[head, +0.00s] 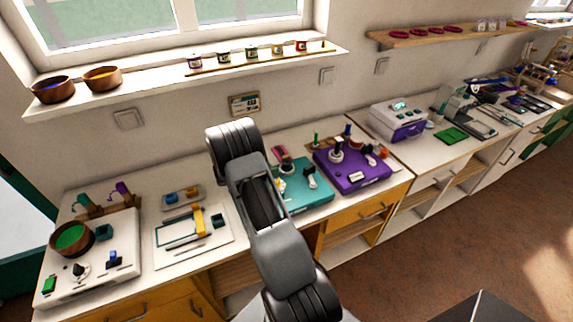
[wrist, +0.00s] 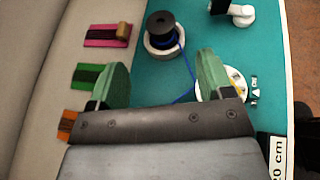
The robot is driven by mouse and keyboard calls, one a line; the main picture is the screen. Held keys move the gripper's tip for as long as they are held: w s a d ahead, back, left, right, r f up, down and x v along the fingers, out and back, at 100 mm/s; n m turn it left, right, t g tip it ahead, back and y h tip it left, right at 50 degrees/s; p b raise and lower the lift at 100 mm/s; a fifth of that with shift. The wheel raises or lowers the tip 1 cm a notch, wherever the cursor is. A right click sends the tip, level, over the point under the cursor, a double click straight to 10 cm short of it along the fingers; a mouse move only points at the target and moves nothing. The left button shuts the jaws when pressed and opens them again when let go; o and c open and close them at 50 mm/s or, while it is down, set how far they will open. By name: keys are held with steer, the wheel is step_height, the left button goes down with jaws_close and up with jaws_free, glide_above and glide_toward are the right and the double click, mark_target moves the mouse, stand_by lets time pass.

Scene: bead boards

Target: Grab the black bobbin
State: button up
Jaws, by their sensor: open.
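The black bobbin (wrist: 160,27) stands in a white ring-shaped holder (wrist: 164,53) on the teal board (wrist: 211,38) in the wrist view. A blue thread (wrist: 189,77) runs down from it towards the right finger. My gripper (wrist: 157,78) is open, its two green finger pads wide apart with nothing held between them. The bobbin lies beyond the fingertips, roughly in line with the gap and apart from both pads.
A white dial (wrist: 236,80) with yellow marks sits by the right finger, and a white fitting (wrist: 236,12) stands at the upper right. Pink (wrist: 98,36) and green (wrist: 84,74) patches lie left of the board. A purple board (head: 352,183) adjoins on the right in the head view.

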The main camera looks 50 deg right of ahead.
mark_target(285, 163)
steer(key=shift+p+x, duration=1.4)
steer(key=shift+x, duration=2.95)
steer(key=shift+c, duration=0.5)
steer(key=c, duration=0.9)
